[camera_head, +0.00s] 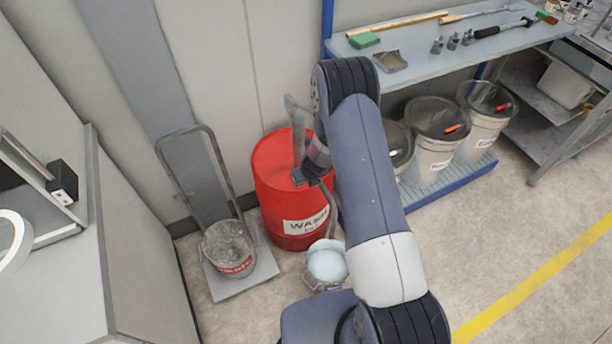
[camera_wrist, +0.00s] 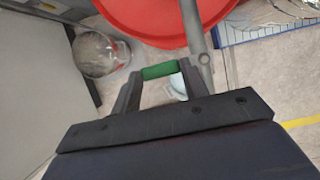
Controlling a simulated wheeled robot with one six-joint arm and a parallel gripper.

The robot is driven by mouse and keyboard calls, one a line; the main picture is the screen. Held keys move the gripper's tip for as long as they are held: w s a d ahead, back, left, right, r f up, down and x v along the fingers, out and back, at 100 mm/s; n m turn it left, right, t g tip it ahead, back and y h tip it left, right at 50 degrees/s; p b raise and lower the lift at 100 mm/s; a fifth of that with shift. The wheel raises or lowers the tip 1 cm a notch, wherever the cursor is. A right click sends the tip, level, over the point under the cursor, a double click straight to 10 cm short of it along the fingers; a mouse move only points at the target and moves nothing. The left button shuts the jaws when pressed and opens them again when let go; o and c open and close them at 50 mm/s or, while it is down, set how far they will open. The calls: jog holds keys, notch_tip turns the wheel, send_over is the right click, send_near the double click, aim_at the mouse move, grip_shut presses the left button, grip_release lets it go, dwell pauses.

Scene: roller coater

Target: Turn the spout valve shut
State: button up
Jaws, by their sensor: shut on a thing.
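The spout valve shows in the wrist view as a green handle (camera_wrist: 160,70) beside a grey pipe (camera_wrist: 198,50). My gripper (camera_wrist: 158,76) is shut on this green handle, one dark finger at each end of it. In the head view my gripper (camera_head: 312,176) is above the front right of the red waste drum (camera_head: 280,175). The valve is hidden there by my gripper and arm. A grey spout pipe (camera_head: 331,212) curves down from there towards a pail (camera_head: 326,263) with a pale top in front of the drum. I cannot tell the valve's angle.
A trolley (camera_head: 218,291) carrying a dirty bucket (camera_head: 229,246) stands left of the drum. A bench (camera_head: 440,60) with tools and several lidded pails (camera_head: 436,130) stands to the right. A grey cabinet (camera_head: 130,250) bounds the left. The floor at lower right is clear.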

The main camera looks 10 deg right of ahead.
dwell(0.4)
jog(key=o, duration=1.4)
jog(key=p+v, duration=0.1)
jog(key=v, duration=0.6)
jog(key=shift+r+p, duration=0.3)
jog(key=shift+n, duration=0.4)
jog(key=b+x, duration=0.1)
jog(key=x, duration=0.2)
jog(key=b+x, duration=0.2)
jog(key=x, duration=0.2)
jog(key=shift+s+d+f, duration=0.1)
jog(key=shift+s+f, duration=0.05)
jog(key=shift+f, duration=0.2)
